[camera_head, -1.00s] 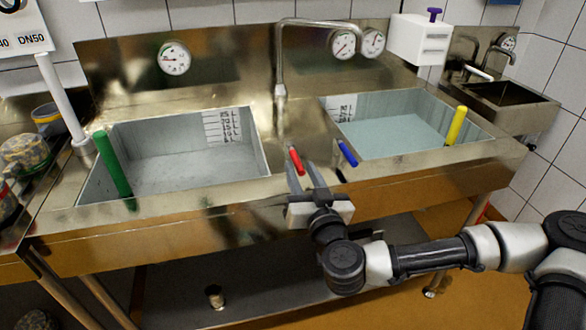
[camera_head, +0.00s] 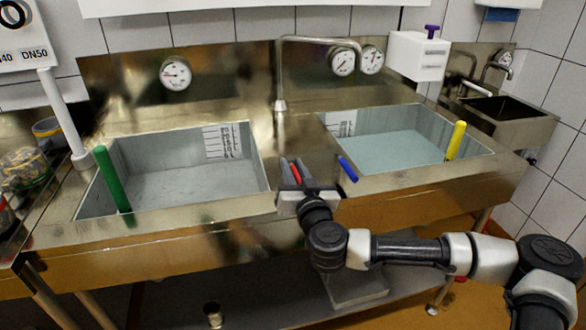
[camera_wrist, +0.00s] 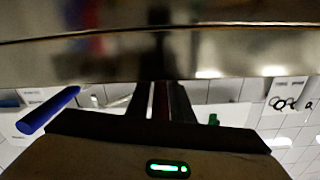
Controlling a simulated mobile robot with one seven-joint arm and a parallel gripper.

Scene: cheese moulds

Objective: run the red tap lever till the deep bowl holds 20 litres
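The red tap lever (camera_head: 295,173) stands on the sink's front deck, between the two bowls. My gripper (camera_head: 294,161) is at it, one finger on each side. The fingers look apart, about as wide as before; whether they touch the lever is unclear. The wrist view shows a dark red strip between the fingers (camera_wrist: 161,100). The left bowl (camera_head: 170,180) has a grey floor, a scale on its back wall and little or no visible water. The right bowl (camera_head: 478,160) holds bluish water and also has a scale. I cannot tell which is deeper.
A green lever (camera_head: 112,180) stands at the left bowl, a yellow one (camera_head: 455,140) at the right bowl. A blue lever (camera_head: 347,168) is close right of my gripper. An arched spout (camera_head: 279,75) rises behind. Round gauges (camera_head: 175,74) sit on the backsplash.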

